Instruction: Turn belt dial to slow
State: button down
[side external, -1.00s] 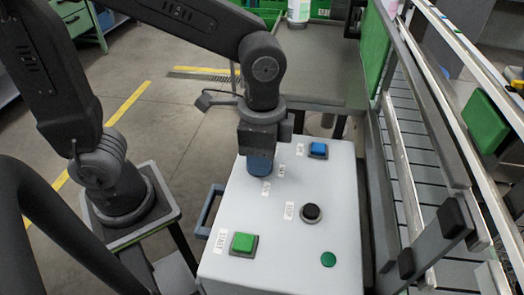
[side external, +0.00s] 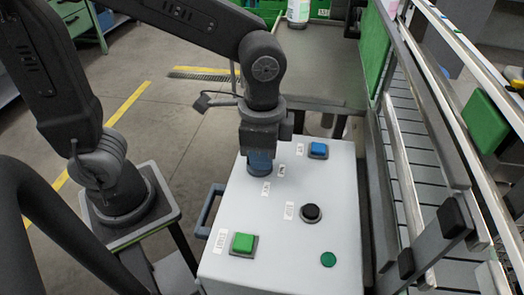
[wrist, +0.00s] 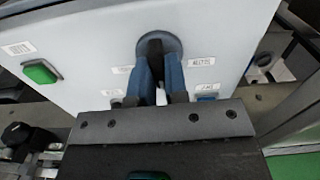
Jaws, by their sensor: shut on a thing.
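The belt dial (wrist: 154,46) is a dark knob on a round grey-blue base, set in the light grey panel (side external: 270,225). In the wrist view my gripper (wrist: 158,72) has its two blue fingers on either side of the knob, shut on it. In the side view my gripper (side external: 260,165) points straight down at the upper left of the panel and hides the dial. Small white labels lie around the dial, one of them at its right (wrist: 202,62) in the wrist view. Their print is too small to read surely.
A conveyor (side external: 415,170) with metal rails runs along the right. Floor shows at the left.

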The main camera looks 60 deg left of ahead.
jog(key=n, duration=0.5)
jog(key=shift+a+n, duration=0.1)
jog(key=shift+n, duration=0.2)
jog(key=n, duration=0.5)
jog(key=shift+a+n, duration=0.1)
jog(key=shift+n, duration=0.2)
dwell(0.3)
jog(key=c, duration=1.1)
grip_release()
jog(key=shift+c, duration=0.2)
notch_tip(320, 180, up, 14)
